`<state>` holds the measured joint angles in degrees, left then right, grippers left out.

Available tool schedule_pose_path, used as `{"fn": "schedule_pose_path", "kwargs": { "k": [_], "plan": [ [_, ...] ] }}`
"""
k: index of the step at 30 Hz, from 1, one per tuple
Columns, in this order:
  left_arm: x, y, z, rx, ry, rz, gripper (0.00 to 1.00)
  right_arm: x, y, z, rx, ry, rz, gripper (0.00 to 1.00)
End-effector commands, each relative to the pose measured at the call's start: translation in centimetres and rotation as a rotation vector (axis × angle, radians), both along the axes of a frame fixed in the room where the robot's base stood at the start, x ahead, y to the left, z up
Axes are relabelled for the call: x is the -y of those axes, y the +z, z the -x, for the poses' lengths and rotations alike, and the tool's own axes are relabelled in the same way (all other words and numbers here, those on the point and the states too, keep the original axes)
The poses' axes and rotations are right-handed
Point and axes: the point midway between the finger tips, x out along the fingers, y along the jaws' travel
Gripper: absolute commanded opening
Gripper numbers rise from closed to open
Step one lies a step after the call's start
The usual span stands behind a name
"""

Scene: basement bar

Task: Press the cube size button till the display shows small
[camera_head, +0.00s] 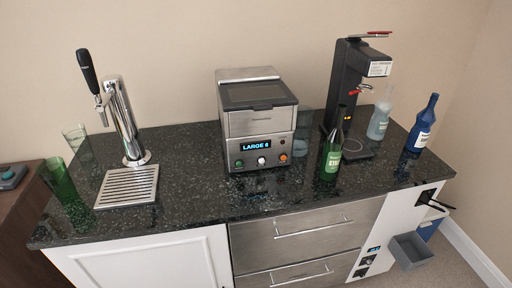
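The ice machine (258,125), a steel box with a dark lid, stands in the middle of the counter. Its lit display (257,146) reads "LARGE" with a digit after it, probably 6. Below the display are a green button (239,163), a pale round knob or button (261,161) and an orange button (283,157). A small dark control (283,141) sits right of the display. The labels are too small to read, so I cannot tell which is the cube size button. Neither of my grippers is in view.
A green bottle (331,155) stands just right of the machine, near its front. A black coffee maker (347,85), clear bottle (379,122) and blue bottle (422,128) are farther right. A chrome tap (124,120) stands left. The dark counter (190,180) is clear before the machine.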

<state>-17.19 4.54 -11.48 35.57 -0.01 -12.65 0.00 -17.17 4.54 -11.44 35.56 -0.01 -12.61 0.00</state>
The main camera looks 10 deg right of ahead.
Motion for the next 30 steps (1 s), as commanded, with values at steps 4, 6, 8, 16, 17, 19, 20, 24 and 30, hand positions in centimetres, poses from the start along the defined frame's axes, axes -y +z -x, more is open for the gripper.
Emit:
{"fn": "schedule_pose_path", "kwargs": {
  "k": [4,6,8,16,17,19,20,24,30],
  "plan": [
    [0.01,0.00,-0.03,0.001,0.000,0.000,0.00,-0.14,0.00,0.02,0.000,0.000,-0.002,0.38],
    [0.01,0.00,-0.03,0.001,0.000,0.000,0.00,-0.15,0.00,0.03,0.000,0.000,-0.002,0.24],
    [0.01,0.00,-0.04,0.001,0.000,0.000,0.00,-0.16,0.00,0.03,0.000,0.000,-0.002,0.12],
    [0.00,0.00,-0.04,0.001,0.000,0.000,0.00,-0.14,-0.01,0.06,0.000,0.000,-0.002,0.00],
    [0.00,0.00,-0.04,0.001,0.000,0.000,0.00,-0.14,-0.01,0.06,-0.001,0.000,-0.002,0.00],
    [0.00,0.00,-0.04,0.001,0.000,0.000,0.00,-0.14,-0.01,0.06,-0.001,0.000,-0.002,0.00],
    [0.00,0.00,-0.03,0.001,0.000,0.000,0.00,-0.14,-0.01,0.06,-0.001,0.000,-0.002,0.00],
    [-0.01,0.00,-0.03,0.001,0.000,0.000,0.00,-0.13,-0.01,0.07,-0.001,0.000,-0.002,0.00],
    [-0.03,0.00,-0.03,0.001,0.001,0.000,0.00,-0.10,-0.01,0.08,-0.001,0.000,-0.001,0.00]
  ]
}}
